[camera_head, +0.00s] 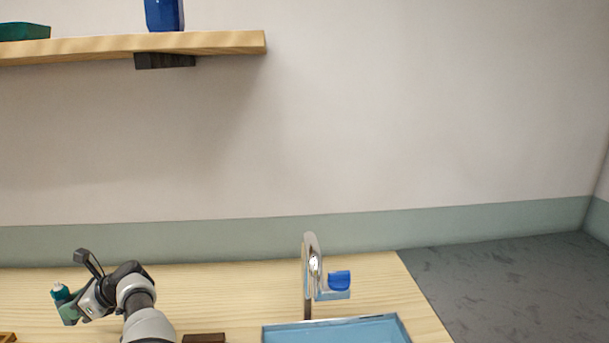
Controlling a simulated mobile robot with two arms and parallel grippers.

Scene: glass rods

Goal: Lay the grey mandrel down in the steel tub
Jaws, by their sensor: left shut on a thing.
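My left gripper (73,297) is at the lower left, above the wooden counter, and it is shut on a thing. The held thing cannot be made out for sure at this size. A dark grey angled piece (88,262) sticks up beside the gripper; I cannot tell whether it is a finger or something else. I cannot pick out the grey mandrel, and no steel tub shows. My right gripper is out of view.
The wooden counter (230,288) has a blue basin (335,329) and a chrome tap (311,255) with a blue item (339,281) beside it. A dark brown block (204,338) lies at the front edge. A shelf (225,43) holds a blue container (164,14).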

